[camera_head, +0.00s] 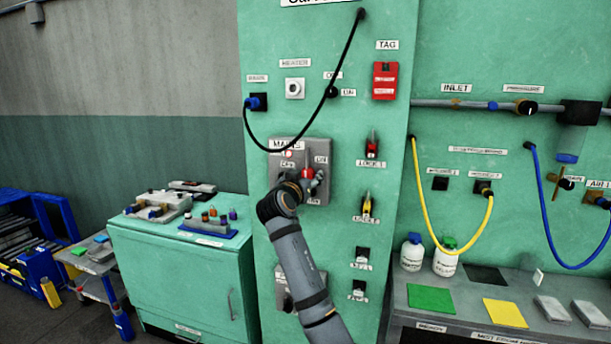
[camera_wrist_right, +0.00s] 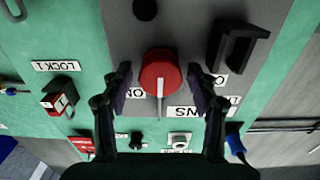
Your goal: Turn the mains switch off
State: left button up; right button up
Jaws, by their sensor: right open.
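The mains switch is a red rotary knob (camera_wrist_right: 160,72) with a pale pointer line, on a grey box (camera_head: 275,158) labelled MAINS, OFF and ON. In the wrist view the pointer line runs toward the bottom of the picture, toward the upside-down MAINS label (camera_wrist_right: 186,112). The red knob (camera_head: 307,173) also shows in the head view, partly hidden by my gripper. My right gripper (camera_head: 309,181) is at the box. In the wrist view my right gripper (camera_wrist_right: 161,86) is open, one finger on each side of the knob, with visible gaps. My left gripper is not in view.
A black handle (camera_wrist_right: 238,48) stands out from the grey box near the knob. A black cable (camera_head: 350,50) hangs above the box. Lock holders (camera_head: 371,147) and a red tag (camera_head: 385,81) are to its right. A green cabinet (camera_head: 180,275) stands to the left.

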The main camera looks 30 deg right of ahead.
jog(key=shift+c, duration=0.5)
grip_shut()
